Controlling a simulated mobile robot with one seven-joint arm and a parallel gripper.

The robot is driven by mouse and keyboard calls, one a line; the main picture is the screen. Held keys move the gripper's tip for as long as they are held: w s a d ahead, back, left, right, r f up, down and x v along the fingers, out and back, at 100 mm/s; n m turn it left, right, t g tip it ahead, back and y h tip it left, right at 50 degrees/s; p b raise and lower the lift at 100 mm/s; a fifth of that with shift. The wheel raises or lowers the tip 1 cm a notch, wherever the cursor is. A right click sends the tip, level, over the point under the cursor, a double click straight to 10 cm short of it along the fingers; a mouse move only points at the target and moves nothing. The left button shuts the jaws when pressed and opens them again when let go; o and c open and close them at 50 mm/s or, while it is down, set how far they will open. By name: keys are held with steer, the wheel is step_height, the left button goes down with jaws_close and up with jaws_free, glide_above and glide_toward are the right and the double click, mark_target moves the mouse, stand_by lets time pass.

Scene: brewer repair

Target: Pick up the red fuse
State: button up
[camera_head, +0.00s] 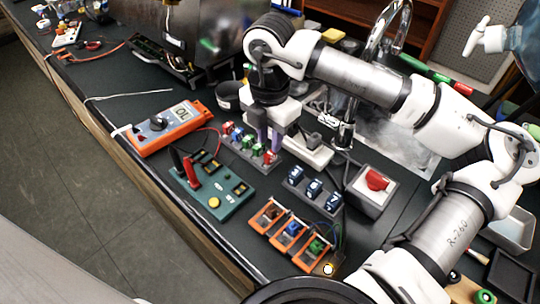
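A grey rack (238,152) on the dark bench holds a row of small coloured fuses. A red fuse (269,157) stands at its near right end, and another red piece (228,127) shows at its far left end. Blue and green ones stand between them. My gripper (269,143) points down just above and behind the rack's right part. Its two purple-grey fingers show apart, with no fuse visible between them. The fingertips are close to the row; whether they touch any fuse cannot be told.
An orange multimeter (165,127) and a green tester (212,190) with probes lie left of the rack. An orange holder block (283,240) with coloured parts is in front. A dark numbered block (313,190) and a red-knobbed switch box (371,190) stand to the right.

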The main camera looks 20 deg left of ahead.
mark_target(270, 153)
steer(key=shift+d+f+p, duration=0.1)
steer(key=shift+f+p, duration=0.45)
steer(key=shift+f, duration=1.3)
jaws_close()
steer(key=shift+r, duration=0.1)
